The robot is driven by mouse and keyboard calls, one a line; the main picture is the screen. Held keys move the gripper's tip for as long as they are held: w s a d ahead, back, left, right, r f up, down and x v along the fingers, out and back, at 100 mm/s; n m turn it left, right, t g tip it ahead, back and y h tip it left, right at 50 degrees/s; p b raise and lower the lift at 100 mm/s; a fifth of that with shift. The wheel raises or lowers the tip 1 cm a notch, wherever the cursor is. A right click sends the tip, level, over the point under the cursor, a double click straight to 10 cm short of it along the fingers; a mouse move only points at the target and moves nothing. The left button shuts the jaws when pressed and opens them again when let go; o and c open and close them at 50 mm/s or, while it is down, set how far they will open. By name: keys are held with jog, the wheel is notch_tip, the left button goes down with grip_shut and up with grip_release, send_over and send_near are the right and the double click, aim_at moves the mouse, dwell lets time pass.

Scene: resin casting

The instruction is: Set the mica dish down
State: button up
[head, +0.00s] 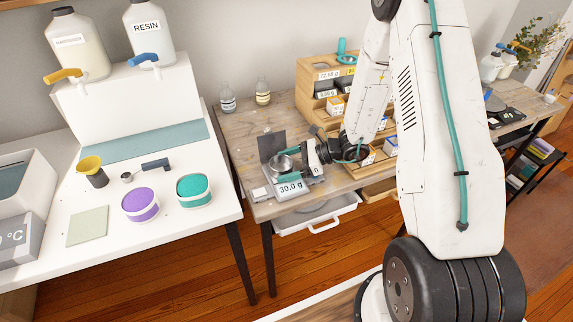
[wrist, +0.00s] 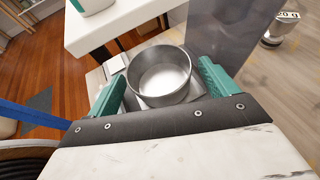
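The mica dish, a round metal dish, shows in the wrist view (wrist: 160,88) and in the head view (head: 282,165). It sits upright on the scale (head: 290,187), whose display reads 30.0 g. Its inside looks bare grey metal. My gripper (wrist: 162,72) has its two teal fingers on either side of the dish. A narrow gap shows between each finger and the dish wall, so it looks open around the dish. In the head view my gripper (head: 287,160) reaches in from the right; its fingers are small there.
A dark upright panel (head: 271,143) stands behind the scale. A drawer organiser (head: 318,75) with small boxes is at the back of the wooden table (head: 240,130). Two bottles (head: 263,91) stand at the back left. The white bench (head: 110,235) with cups is to the left.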

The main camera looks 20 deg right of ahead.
jog(key=shift+d+r, duration=0.2)
jog(key=shift+r, duration=0.05)
jog(key=v, duration=1.1)
jog(key=shift+s, duration=0.1)
jog(key=s+a+r+n+g+h, duration=0.2)
jog(key=s+a+r+n+g, duration=0.1)
jog(key=s+a+r+n, duration=0.4)
jog(key=s+a+r+n+g+h, duration=0.2)
jog(key=s+r+n+g, duration=0.15)
jog(key=r, duration=0.55)
jog(key=s+r+n+t+h, duration=0.1)
jog(key=s+r+n+h, duration=0.3)
jog(key=s, duration=0.4)
jog(key=s+r+n+t+h, duration=0.2)
jog(key=s+r+n+h, duration=0.2)
jog(key=s+n, duration=0.4)
jog(key=shift+d+r+h, duration=0.3)
jog(key=shift+d+r, duration=0.15)
jog(key=shift+r, duration=0.4)
